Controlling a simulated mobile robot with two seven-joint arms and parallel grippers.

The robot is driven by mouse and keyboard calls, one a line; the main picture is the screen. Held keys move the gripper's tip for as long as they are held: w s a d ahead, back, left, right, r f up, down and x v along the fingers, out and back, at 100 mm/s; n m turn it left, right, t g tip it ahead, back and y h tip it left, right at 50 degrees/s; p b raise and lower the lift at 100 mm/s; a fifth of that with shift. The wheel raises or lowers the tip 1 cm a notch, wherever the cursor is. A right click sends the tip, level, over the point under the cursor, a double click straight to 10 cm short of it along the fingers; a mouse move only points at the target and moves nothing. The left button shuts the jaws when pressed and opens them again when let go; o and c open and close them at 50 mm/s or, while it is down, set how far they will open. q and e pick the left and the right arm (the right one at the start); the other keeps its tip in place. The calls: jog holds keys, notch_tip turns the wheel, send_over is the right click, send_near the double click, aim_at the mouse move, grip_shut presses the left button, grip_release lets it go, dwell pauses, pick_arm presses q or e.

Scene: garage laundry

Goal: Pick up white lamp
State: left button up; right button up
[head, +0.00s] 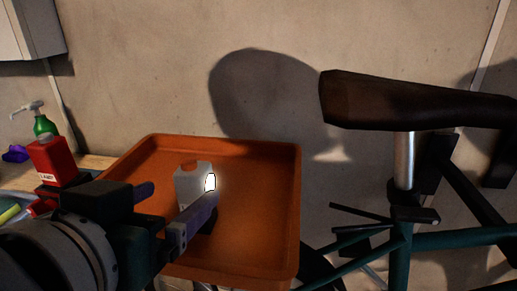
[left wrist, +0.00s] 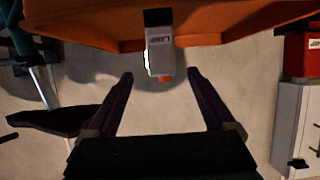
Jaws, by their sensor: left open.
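The white lamp (head: 188,182) is a small white box with an orange cap and a bright glowing side, standing at the orange tray (head: 285,215) in the head view. The left wrist view looks upside down; there the lamp (left wrist: 160,60) shows a dark label, with its orange cap between the fingertips' lines. My left gripper (head: 180,194) is open, its fingers on either side of the lamp's line in the left wrist view (left wrist: 161,75). I see gaps on both sides. One finger hides the lamp's lower part in the head view. My right gripper is not in view.
A red container (head: 52,160) and a green pump bottle (head: 44,125) stand to the left, with a purple item (head: 15,154). A bicycle with a dark saddle (head: 400,100) stands on the right. A concrete wall (head: 150,80) is behind the tray.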

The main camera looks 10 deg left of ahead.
aim_at(187, 183)
pick_arm(q)
jog(key=x, duration=0.7)
jog(key=shift+w+a, duration=0.1)
jog(key=shift+w, duration=0.15)
jog(key=shift+r, duration=0.1)
grip_shut()
dwell(0.4)
